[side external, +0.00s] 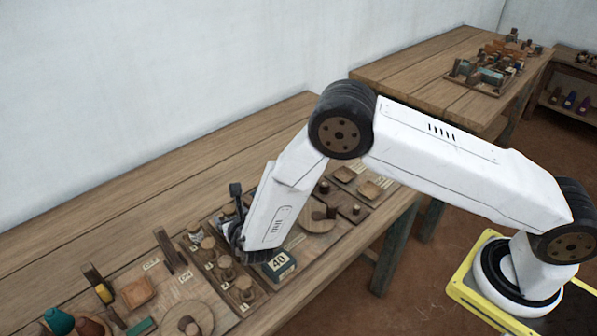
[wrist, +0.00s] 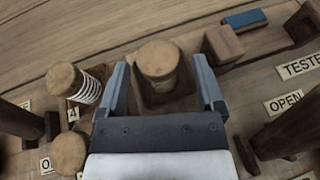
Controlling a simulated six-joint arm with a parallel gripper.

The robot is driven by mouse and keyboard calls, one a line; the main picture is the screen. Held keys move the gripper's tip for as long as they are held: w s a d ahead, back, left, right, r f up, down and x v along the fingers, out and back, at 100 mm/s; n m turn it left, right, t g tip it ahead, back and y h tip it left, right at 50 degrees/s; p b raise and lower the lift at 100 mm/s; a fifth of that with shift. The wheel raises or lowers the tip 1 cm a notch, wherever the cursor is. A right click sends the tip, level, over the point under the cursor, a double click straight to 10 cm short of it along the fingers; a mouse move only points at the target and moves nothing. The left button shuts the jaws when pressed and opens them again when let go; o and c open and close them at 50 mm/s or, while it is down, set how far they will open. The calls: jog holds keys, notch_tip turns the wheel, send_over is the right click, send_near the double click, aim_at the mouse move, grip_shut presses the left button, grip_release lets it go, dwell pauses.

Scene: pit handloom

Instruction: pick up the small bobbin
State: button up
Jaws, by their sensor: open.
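In the wrist view, a short round wooden piece with a pale flat top (wrist: 158,60), possibly the small bobbin, stands upright in a square holder between my gripper's fingers. My gripper (wrist: 161,75) is open, with one finger on each side of the piece and a gap visible on both sides. A similar piece wound with white thread (wrist: 84,86) stands tilted in the picture, left of the left finger. In the side external view my gripper (side external: 238,232) is low over the board, and its fingertips are partly hidden by the arm.
Wooden posts (wrist: 18,122) stand at the left and right of the wrist view, close to the gripper. A wooden block (wrist: 223,45) and a blue bar (wrist: 245,18) lie beyond. A box marked 40 (side external: 279,264) sits beside the gripper. The bench's back strip is clear.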

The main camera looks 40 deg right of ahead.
jog(key=shift+w+d+f, duration=0.15)
jog(key=shift+w+f, duration=0.1)
jog(key=shift+w, duration=0.35)
grip_shut()
